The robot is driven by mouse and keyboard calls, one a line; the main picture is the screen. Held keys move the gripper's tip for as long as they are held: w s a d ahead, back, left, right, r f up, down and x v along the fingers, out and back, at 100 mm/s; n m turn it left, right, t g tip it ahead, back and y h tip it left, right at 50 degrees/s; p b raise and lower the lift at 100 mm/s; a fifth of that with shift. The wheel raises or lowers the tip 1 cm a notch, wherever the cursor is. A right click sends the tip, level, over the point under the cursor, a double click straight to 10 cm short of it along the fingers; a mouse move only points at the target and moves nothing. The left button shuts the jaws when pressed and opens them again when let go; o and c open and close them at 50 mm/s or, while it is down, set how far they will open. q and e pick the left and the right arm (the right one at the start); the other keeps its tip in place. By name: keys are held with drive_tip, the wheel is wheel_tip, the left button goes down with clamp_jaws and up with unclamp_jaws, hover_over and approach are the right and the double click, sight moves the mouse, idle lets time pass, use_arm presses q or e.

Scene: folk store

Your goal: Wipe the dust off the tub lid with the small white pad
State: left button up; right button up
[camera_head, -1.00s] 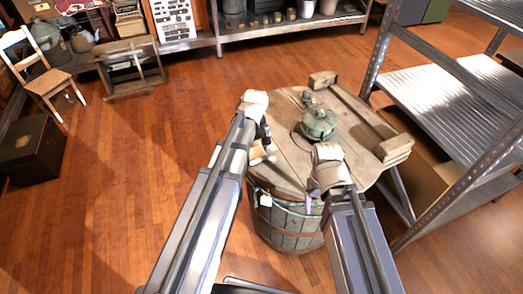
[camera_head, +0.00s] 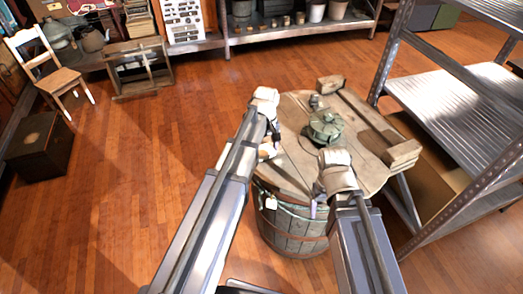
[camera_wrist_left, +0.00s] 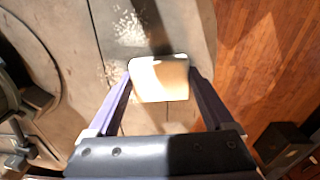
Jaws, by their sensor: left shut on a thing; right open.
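The wooden tub (camera_head: 292,232) stands on the floor with its round plank lid (camera_head: 292,172) on top. In the left wrist view the lid (camera_wrist_left: 75,25) shows two pale speckled dust patches, one at the top (camera_wrist_left: 129,27) and one (camera_wrist_left: 110,73) left of the pad. My left gripper (camera_wrist_left: 160,85) is shut on the small white pad (camera_wrist_left: 160,80), held over the lid near its left edge; the pad also shows in the head view (camera_head: 267,151). I cannot tell whether the pad touches the lid. My right gripper (camera_head: 318,208) is open, near the lid's front edge.
A green lantern-like metal object (camera_head: 325,127) stands on the lid's far part, with a small grey item (camera_head: 315,101) behind it. Wooden battens (camera_head: 403,154) border the lid's right side. A metal shelf (camera_head: 450,100) stands close on the right.

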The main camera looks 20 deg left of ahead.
sight(285, 146)
use_arm(q)
drive_tip(key=shift+w+d, duration=0.55)
drive_tip(key=shift+d, duration=0.35)
drive_tip(key=shift+w+d+r, duration=0.1)
drive_tip(key=shift+w+d, duration=0.35)
drive_tip(key=shift+d, duration=0.25)
drive_tip(key=shift+w+d, duration=0.45)
drive_tip(key=shift+d, duration=0.2)
drive_tip(key=shift+w+d, duration=0.45)
drive_tip(key=shift+d, duration=0.25)
drive_tip(key=shift+w+d, duration=0.45)
drive_tip(key=shift+d, duration=0.2)
drive_tip(key=shift+w+a, duration=0.55)
drive_tip(key=shift+w, duration=0.35)
drive_tip(key=shift+a, duration=0.1)
